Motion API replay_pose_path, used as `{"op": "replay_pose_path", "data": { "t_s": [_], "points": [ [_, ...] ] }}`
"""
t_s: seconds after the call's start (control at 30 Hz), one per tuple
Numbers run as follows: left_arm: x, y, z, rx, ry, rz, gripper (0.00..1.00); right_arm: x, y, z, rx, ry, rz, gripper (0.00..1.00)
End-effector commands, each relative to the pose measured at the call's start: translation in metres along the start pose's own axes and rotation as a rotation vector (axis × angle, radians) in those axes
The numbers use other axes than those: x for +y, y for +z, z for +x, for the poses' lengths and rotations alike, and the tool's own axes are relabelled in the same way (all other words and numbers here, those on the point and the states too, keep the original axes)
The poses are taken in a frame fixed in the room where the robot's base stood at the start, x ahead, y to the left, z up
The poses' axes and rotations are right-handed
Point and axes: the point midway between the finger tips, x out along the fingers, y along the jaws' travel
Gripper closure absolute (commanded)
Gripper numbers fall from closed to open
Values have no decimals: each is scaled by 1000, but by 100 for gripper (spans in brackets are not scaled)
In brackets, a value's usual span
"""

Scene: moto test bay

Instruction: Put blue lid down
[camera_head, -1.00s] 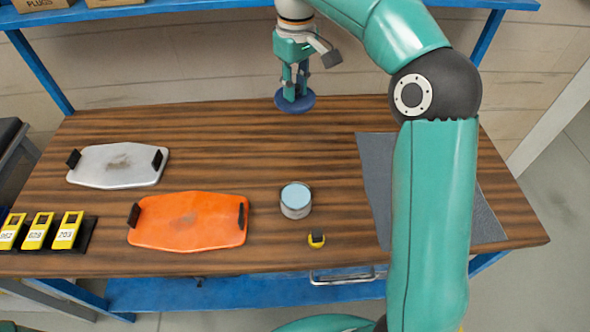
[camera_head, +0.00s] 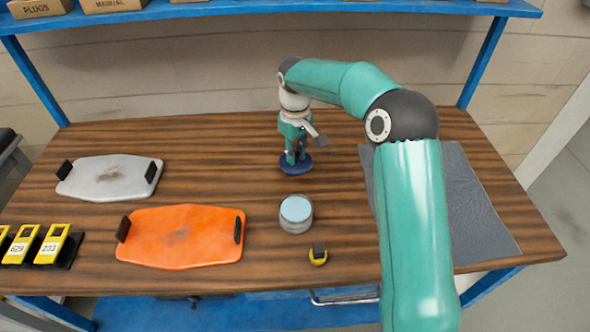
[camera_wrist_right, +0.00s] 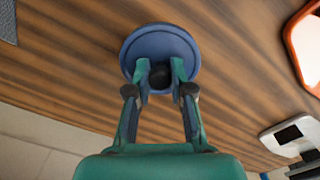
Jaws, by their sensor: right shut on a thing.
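The blue lid (camera_head: 297,169) is a round dark blue disc with a dark knob. My right gripper (camera_head: 296,155) is shut on its knob, with the fingers pointing down. In the head view the lid is low over the wooden bench, behind the can; I cannot tell whether it touches the wood. The right wrist view also shows the lid (camera_wrist_right: 160,46) between and beyond the fingertips of my right gripper (camera_wrist_right: 160,76). My left gripper is not in view.
An open can with light blue contents (camera_head: 296,212) stands in front of the lid. A grey mat (camera_head: 475,210) is at right.

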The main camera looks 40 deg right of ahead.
Motion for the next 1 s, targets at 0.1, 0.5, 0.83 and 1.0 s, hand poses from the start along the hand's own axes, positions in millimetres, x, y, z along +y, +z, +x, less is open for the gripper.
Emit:
{"op": "replay_pose_path", "data": {
  "t_s": [0.1, 0.5, 0.83, 1.0],
  "points": [
    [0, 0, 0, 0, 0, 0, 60, 0, 0, 13, -1, 0, 1, 100],
    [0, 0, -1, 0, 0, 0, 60, 0, 0, 55, -1, -1, 1, 100],
    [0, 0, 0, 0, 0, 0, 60, 0, -1, 59, 1, 0, 0, 100],
    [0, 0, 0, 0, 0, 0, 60, 0, -1, 60, 1, 0, 0, 62]
  ]
}}
